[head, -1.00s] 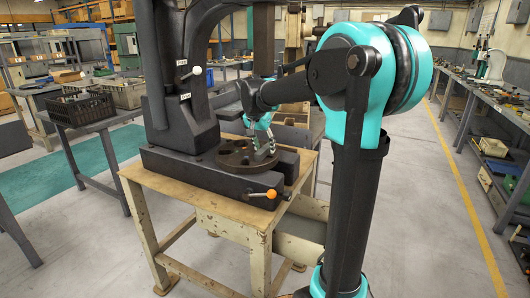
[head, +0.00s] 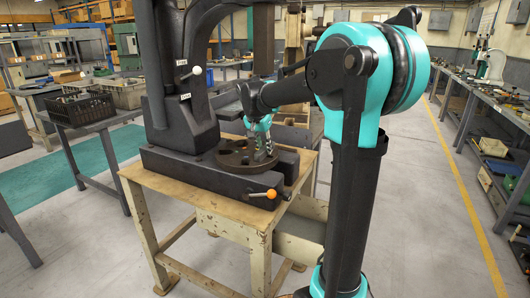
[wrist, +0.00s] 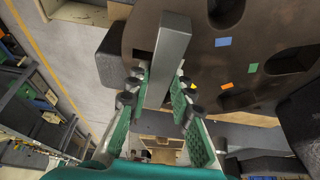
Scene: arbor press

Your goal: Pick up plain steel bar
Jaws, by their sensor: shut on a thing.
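The plain steel bar (wrist: 168,55) is a grey rectangular bar. In the wrist view it lies between the two fingers of my gripper (wrist: 162,92), which are shut on its sides. The bar's far end overlaps the dark round plate (wrist: 265,22) of the press. I cannot tell whether the bar touches the plate. In the head view my gripper (head: 260,145) is over the right part of the round plate (head: 232,160). The bar is too small to make out clearly there.
The arbor press (head: 180,110) stands on a wooden-topped table (head: 165,190), with its column left of my gripper. An orange-knobbed lever (head: 270,193) sticks out at the front. The plate carries blue, orange and green patches in the wrist view. Open floor (head: 420,220) lies to the right.

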